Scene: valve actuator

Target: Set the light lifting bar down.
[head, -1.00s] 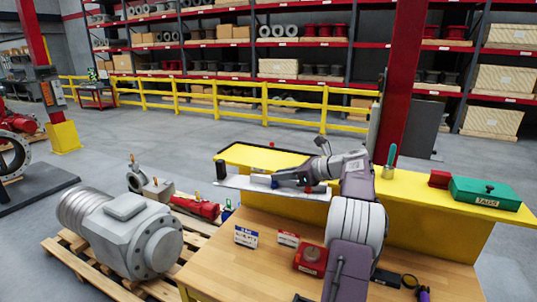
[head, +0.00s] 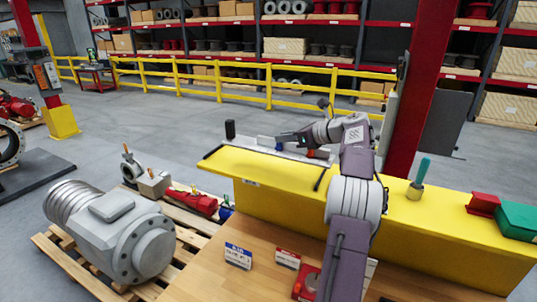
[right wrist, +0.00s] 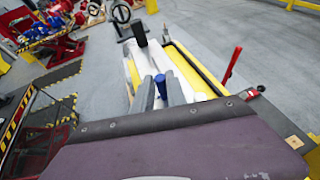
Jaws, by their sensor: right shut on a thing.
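The light lifting bar (head: 244,143) is a long pale bar with a black upright piece at its left end. It lies across the far side of the yellow bench top in the head view; whether it touches the top I cannot tell. My right gripper (head: 283,140) is shut on it near a blue part. In the right wrist view the pale bar (right wrist: 134,78) runs away from me, with the black piece beyond and the blue part (right wrist: 160,84) between my fingers. The fingers hide some of the bar. My left gripper is out of view.
The yellow bench (head: 270,176) carries a teal-handled tool (head: 421,172) in a holder and a green box (head: 518,219) at right. A wooden table (head: 262,272) with small signs is in front. A large grey actuator (head: 115,235) rests on a pallet at left.

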